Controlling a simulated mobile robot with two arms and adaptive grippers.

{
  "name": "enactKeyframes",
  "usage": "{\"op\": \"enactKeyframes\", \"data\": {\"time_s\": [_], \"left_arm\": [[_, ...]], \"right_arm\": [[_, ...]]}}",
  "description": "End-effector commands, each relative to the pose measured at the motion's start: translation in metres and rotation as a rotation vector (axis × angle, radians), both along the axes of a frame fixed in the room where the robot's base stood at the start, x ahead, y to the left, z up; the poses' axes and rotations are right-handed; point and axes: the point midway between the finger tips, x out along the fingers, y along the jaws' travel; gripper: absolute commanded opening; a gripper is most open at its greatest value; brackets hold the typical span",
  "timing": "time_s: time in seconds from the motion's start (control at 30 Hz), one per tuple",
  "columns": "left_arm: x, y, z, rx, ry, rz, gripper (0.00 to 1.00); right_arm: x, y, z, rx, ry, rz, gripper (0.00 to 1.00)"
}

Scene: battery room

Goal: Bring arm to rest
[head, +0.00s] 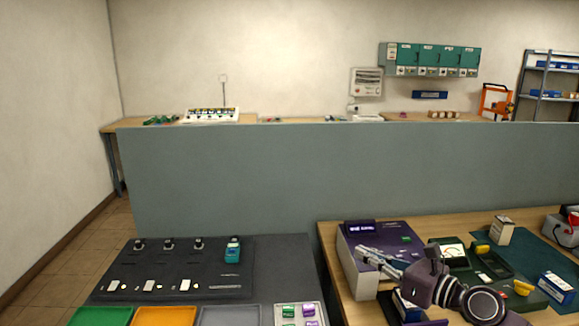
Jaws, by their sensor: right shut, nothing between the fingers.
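My right arm comes in from the lower right, and its dark wrist and round joint cross the front of the wooden bench. My right gripper (366,252) is shut and empty. Its fingers point left, in front of or above a purple and white device (385,233) with a lit display. I cannot tell whether they touch it. My left gripper is not in view.
A dark board (215,262) with several knobs and a teal block (233,250) lies at left. Green, orange (163,316) and grey trays line its front. A meter (452,252) and small boxes crowd the wooden bench. A grey partition (330,175) stands behind.

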Motion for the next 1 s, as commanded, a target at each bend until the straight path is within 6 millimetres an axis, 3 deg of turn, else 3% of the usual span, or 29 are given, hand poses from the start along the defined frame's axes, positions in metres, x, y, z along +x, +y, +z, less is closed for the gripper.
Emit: {"op": "enactKeyframes", "data": {"time_s": [0.03,0.1,0.2,0.27,0.37,0.47,0.6,0.7,0.8,0.97,1.0], "left_arm": [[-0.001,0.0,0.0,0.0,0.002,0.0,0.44],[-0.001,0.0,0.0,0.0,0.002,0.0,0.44],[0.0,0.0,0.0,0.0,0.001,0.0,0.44],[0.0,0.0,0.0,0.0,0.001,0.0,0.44],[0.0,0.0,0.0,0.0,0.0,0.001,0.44],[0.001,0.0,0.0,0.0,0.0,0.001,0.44],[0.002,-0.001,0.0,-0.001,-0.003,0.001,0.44],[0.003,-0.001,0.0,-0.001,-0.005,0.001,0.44],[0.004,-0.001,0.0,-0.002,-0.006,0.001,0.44],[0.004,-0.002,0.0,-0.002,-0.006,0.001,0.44],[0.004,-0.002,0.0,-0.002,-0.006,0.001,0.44]], "right_arm": [[-0.01,0.02,0.006,0.185,0.029,-0.02,0.0],[-0.019,0.028,0.019,0.441,0.077,-0.076,0.0],[-0.031,0.019,0.024,0.797,0.173,-0.189,0.0],[-0.038,0.005,0.016,1.006,0.244,-0.274,0.0],[-0.055,-0.023,-0.015,1.332,0.379,-0.446,0.0],[-0.083,-0.051,-0.064,1.632,0.524,-0.659,0.0],[-0.146,-0.073,-0.147,1.976,0.728,-1.005,0.0],[-0.201,-0.073,-0.197,2.143,0.853,-1.252,0.0],[-0.251,-0.066,-0.231,2.245,0.948,-1.468,0.0],[-0.318,-0.051,-0.262,2.331,1.056,-1.746,0.0],[-0.333,-0.047,-0.267,-2.33,-1.072,1.799,0.0]]}}
